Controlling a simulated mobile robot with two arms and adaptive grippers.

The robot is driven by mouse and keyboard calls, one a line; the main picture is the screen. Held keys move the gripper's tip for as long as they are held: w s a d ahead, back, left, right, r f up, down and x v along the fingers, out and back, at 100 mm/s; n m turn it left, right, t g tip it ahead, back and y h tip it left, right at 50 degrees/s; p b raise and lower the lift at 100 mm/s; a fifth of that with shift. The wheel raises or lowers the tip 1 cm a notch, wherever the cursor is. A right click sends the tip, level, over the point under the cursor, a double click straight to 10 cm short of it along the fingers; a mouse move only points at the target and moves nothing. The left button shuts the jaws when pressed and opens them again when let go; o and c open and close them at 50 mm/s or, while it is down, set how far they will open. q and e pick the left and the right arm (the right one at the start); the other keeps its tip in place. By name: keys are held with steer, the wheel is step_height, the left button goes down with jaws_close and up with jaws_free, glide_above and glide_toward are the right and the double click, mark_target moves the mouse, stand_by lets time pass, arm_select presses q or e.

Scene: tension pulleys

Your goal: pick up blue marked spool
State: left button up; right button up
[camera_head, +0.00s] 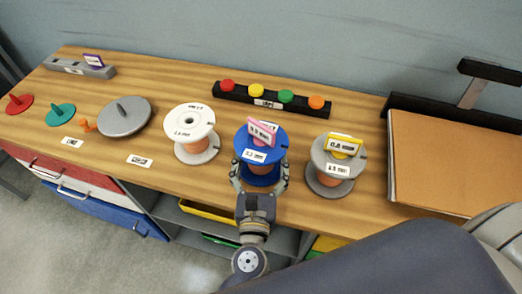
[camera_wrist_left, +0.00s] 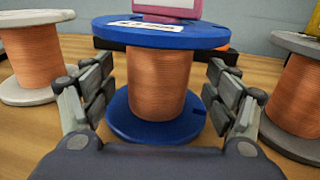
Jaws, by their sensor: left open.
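The blue spool (camera_head: 262,137) stands upright on the wooden bench, with a white label and a pink tag on its top flange. In the left wrist view its copper-wound core (camera_wrist_left: 156,82) sits between blue top and bottom flanges. My left gripper (camera_head: 259,180) is open at the front of the blue spool. In the left wrist view its fingers (camera_wrist_left: 158,95) stand one on each side of the core, with gaps visible on both sides. My right gripper is not in view.
A white spool (camera_head: 189,122) stands left of the blue one, and a grey spool with a yellow tag (camera_head: 337,155) stands right. Behind is a black strip with coloured knobs (camera_head: 270,99). A grey disc (camera_head: 124,116) lies further left. A brown board (camera_head: 455,165) occupies the right.

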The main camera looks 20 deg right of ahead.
arm_select(q)
steer(key=x, duration=0.3)
steer(key=shift+w, duration=0.25)
steer(key=shift+w+f, duration=0.1)
steer(key=shift+w, duration=0.05)
steer(key=c, duration=1.7)
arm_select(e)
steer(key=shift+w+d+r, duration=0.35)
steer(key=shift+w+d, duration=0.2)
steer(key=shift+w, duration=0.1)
arm_select(q)
steer(key=shift+r+p, duration=0.25)
steer(key=shift+p, duration=0.05)
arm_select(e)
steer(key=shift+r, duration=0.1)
